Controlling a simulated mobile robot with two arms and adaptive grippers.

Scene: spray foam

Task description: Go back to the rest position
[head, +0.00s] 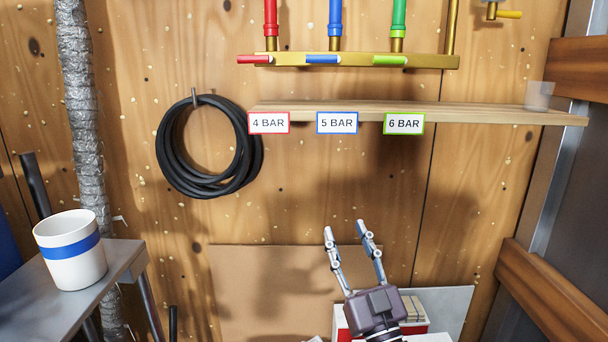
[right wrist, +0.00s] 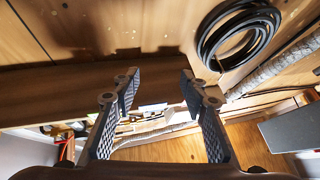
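My right gripper (head: 346,232) shows at the lower middle of the head view, with its fingers pointing up. Its fingers are apart with nothing between them. The right wrist view shows the same open fingers (right wrist: 158,85). It is in front of the wooden wall, below the shelf (head: 460,110) with the 4 BAR, 5 BAR and 6 BAR labels. My left gripper is not in the head view.
A white cup with a blue band (head: 72,250) stands on a grey surface (head: 40,315) at the left. A black hose coil (head: 168,150) hangs on the wall. Red, blue and green valve handles (head: 322,59) are above the shelf. A clear cup (head: 539,95) stands at its right end.

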